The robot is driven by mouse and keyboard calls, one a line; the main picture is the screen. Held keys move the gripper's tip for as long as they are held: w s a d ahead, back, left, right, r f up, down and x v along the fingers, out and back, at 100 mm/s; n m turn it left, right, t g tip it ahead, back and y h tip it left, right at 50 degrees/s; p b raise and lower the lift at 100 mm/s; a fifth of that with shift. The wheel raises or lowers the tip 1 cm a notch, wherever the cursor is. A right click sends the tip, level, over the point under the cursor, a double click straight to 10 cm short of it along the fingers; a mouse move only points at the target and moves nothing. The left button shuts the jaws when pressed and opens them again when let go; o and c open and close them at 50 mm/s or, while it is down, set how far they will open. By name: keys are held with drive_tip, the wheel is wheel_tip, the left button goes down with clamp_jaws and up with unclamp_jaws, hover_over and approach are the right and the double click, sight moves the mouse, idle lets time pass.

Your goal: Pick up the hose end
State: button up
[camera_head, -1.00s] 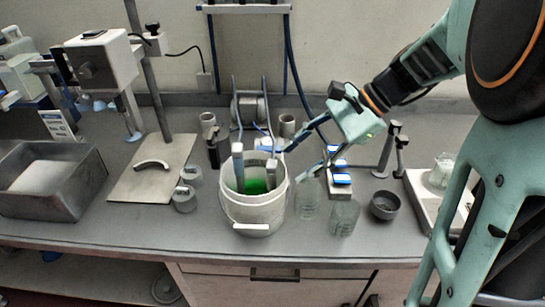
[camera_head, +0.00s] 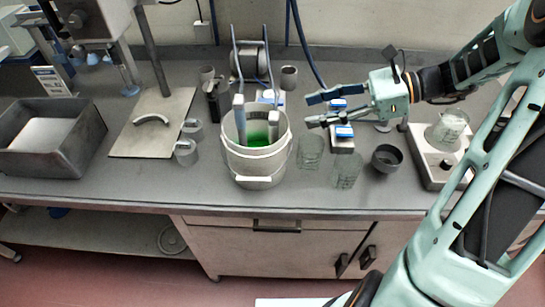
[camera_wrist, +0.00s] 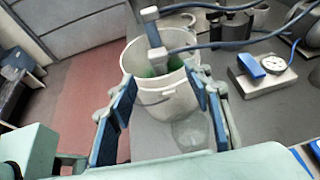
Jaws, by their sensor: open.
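Two grey hose ends stand in a white bucket (camera_head: 256,165) holding green liquid, at the middle of the bench. The left hose end (camera_head: 239,113) and right hose end (camera_head: 273,122) each have a blue-grey hose rising from the top. I cannot tell which is the task's one. My gripper (camera_head: 310,110) is open and empty, right of the bucket, its fingers pointing left. In the wrist view its fingers (camera_wrist: 162,78) frame the bucket.
Clear glass beakers (camera_head: 346,170) and a dark bowl (camera_head: 387,158) stand right of the bucket. A small device with a blue top (camera_head: 342,135) sits below my gripper. A hose reel (camera_head: 249,60) stands behind. A metal tray (camera_head: 45,140) lies far left.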

drive_tip(key=s+x, duration=0.1)
drive_tip(key=x, duration=0.8)
drive_tip(key=shift+w+f, duration=0.2)
drive_tip(key=shift+w, duration=0.15)
drive_tip(key=shift+c, duration=0.4)
clamp_jaws()
